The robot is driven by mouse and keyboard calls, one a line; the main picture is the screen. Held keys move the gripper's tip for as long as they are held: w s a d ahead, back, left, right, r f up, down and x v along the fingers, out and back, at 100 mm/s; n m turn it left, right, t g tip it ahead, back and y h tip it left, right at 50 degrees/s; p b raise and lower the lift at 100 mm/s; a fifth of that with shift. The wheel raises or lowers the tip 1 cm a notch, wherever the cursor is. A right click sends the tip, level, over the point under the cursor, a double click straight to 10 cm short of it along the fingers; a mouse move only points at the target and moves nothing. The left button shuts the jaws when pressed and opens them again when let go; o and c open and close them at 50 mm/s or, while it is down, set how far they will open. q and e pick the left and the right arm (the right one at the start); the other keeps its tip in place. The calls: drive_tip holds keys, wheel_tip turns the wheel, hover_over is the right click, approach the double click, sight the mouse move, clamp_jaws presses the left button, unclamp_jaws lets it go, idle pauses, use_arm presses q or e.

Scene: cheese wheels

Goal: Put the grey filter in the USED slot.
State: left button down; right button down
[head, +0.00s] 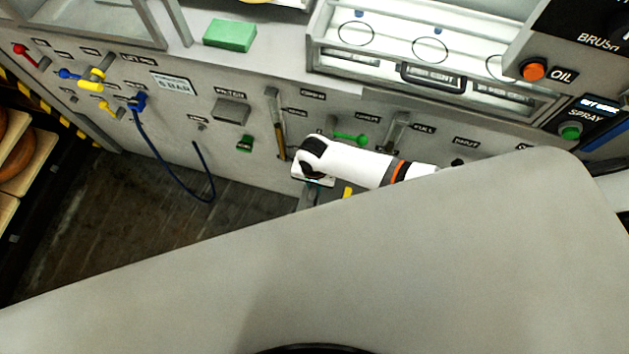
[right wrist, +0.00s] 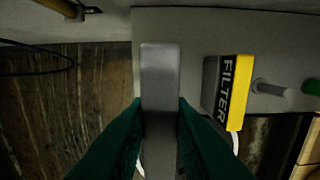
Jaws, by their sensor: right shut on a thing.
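The grey filter (right wrist: 160,72) is a plain grey bar in the middle of the right wrist view. My right gripper (right wrist: 160,112) is shut on it, with a dark green finger on each side. The bar's far end points toward the grey panel and looks free of contact, though its depth is hard to judge. In the head view my right gripper (head: 316,186) is low at the panel, partly hidden by my white wrist and the pale surface in front. No slot marked USED can be read in either view. My left gripper is not in view.
A grey box with a yellow FILTER label (right wrist: 235,92) is just right of the bar. The panel carries levers, a green knob (head: 350,138), a blue hose (head: 150,155) and a handled drawer (head: 433,78). A broad pale surface (head: 400,260) covers the foreground.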

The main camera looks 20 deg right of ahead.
drive_tip(key=shift+f+b, duration=2.3)
drive_tip(key=shift+f, duration=1)
drive_tip(key=c, duration=1.2)
unclamp_jaws()
wheel_tip(320, 180, up, 12)
drive_tip(key=shift+p, duration=1.25)
